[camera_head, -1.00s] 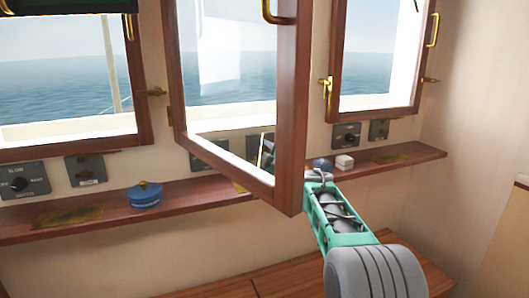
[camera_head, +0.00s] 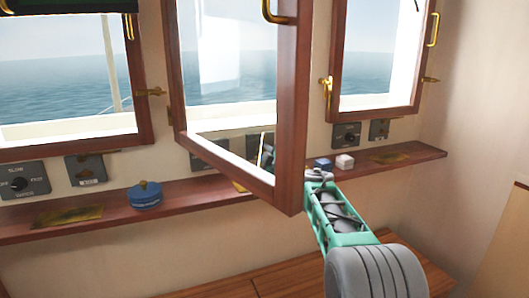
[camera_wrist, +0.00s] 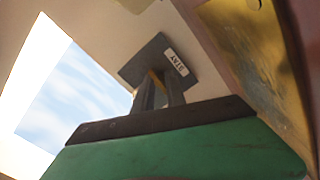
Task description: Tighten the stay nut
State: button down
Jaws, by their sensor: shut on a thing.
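A grey plate (camera_wrist: 148,58) with a white label reading "STAY" shows in the wrist view, just beyond my fingers. My gripper (camera_wrist: 157,90) has its two grey fingers close together there, shut on a small brass-coloured piece (camera_wrist: 154,78), which I take to be the stay nut. The fingers hide most of it, so its shape and seating cannot be told. In the head view my gripper (camera_head: 318,176) is by the lower right corner of the open wood-framed window (camera_head: 291,110). Its fingertips are not clear there.
A wooden shelf (camera_head: 205,193) runs below the windows, with a round blue item (camera_head: 145,196), a small blue box (camera_head: 322,163) and a white block (camera_head: 344,161). The open window's frame stands close to my arm. A brass surface (camera_wrist: 250,60) is close at right in the wrist view.

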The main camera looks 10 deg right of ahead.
jog(key=m+b, duration=0.1)
jog(key=m, duration=0.2)
jog(key=shift+f+m+b, duration=0.15)
jog(key=shift+m+b, duration=0.2)
jog(key=shift+m, duration=0.05)
jog(key=m, duration=0.4)
jog(key=shift+m+b, duration=0.3)
jog(key=shift+b, duration=0.05)
jog(key=m, duration=0.9)
jog(key=shift+p, duration=0.3)
jog(key=shift+m, duration=0.3)
jog(key=c, duration=1.4)
grip_release()
jog(key=shift+o, duration=0.2)
